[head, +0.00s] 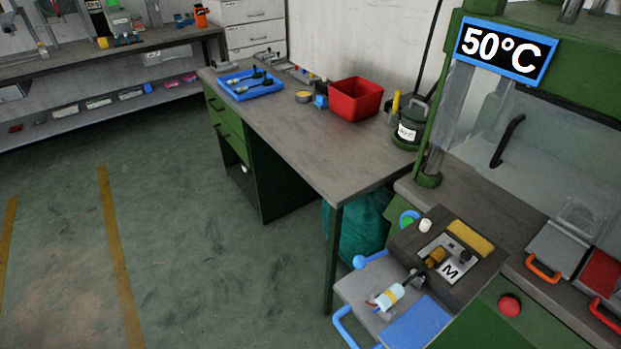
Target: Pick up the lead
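Several dark leads lie in a blue tray (254,93) at the far end of the grey workbench; one dark lead (257,74) shows towards its back. Their ends are too small to make out. Another lead-like piece (391,296), with a pale sleeve, a yellow band and thin coloured wires at one end, lies across a grey plate at the lower right. Its dark end runs to a brass-coloured part (435,257) on a block marked M. My gripper is not in view.
The workbench (290,130) also holds a red bin (356,98), a small round tin (303,97) and a dark green pot (410,125). A green press with a 50°C sign (501,50) stands at the right. The floor at left is open.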

